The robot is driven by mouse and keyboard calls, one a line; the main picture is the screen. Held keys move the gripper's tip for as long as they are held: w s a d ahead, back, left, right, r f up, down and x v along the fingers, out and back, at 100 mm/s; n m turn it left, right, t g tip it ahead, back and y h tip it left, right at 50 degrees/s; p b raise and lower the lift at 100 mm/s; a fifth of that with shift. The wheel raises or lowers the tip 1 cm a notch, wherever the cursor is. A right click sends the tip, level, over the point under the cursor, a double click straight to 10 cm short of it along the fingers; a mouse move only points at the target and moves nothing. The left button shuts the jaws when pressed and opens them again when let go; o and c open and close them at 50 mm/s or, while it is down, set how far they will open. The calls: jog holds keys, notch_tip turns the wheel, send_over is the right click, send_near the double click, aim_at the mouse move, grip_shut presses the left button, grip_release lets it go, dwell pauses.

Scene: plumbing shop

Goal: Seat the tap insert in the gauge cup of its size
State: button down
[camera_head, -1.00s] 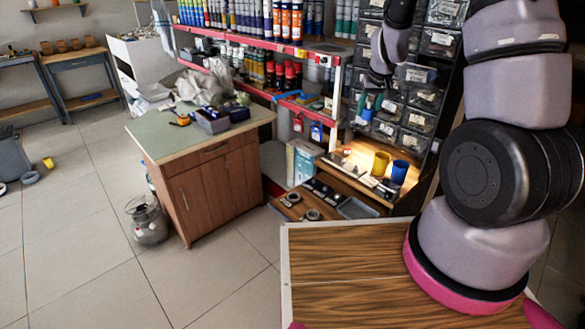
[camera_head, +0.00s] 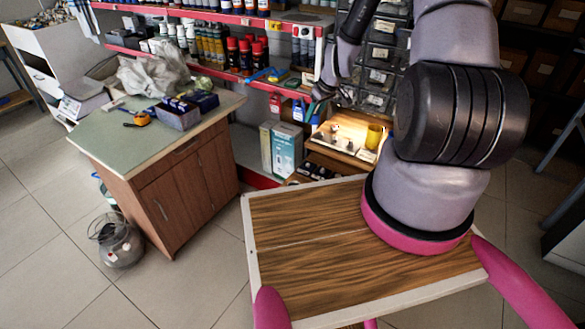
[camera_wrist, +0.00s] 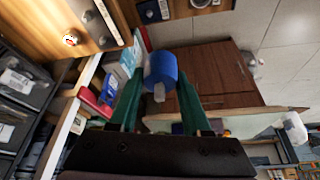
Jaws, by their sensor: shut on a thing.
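My gripper (camera_wrist: 160,82) is shut on the tap insert (camera_wrist: 161,66), a blue rounded piece with a pale grey stub pointing back toward the wrist camera, held between the green fingertips. In the head view my gripper (camera_head: 319,98) hangs in the air in front of the drawer rack, up and left of the lit wooden shelf; the insert is too small to make out there. A yellow gauge cup (camera_head: 374,137) stands at the right of that shelf, partly beside my arm. The blue gauge cup is hidden behind my arm.
The lit shelf (camera_head: 345,146) carries small parts. Labelled drawers (camera_head: 378,77) rise behind it. A red-edged bottle rack (camera_head: 235,78) and boxes (camera_head: 281,148) stand left of it. A wooden cabinet (camera_head: 190,185) with a green top stands at left; floor is open in front.

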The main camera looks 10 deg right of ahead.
jog(key=shift+s+a+f+n+g+y, duration=0.35)
jog(key=shift+s+a+f+n, duration=0.7)
jog(key=shift+f, duration=3.15)
jog(key=shift+s+a+f+n+g+y, duration=0.4)
jog(key=shift+a+f+n, duration=1.2)
jog(key=shift+f, duration=2.55)
jog(key=shift+s+a+f+n+g+y, duration=0.2)
jog(key=shift+s+a+f+n, duration=1.05)
jog(key=shift+f, duration=2.95)
jog(key=shift+w+a+r, duration=0.25)
jog(key=shift+w+a, duration=0.05)
jog(key=shift+w, duration=0.05)
jog(key=shift+r, duration=0.5)
jog(key=shift+f, duration=0.55)
jog(key=shift+r, duration=0.55)
jog(key=shift+f, duration=0.85)
jog(key=c, duration=0.6)
grip_release()
jog(key=shift+c, duration=0.2)
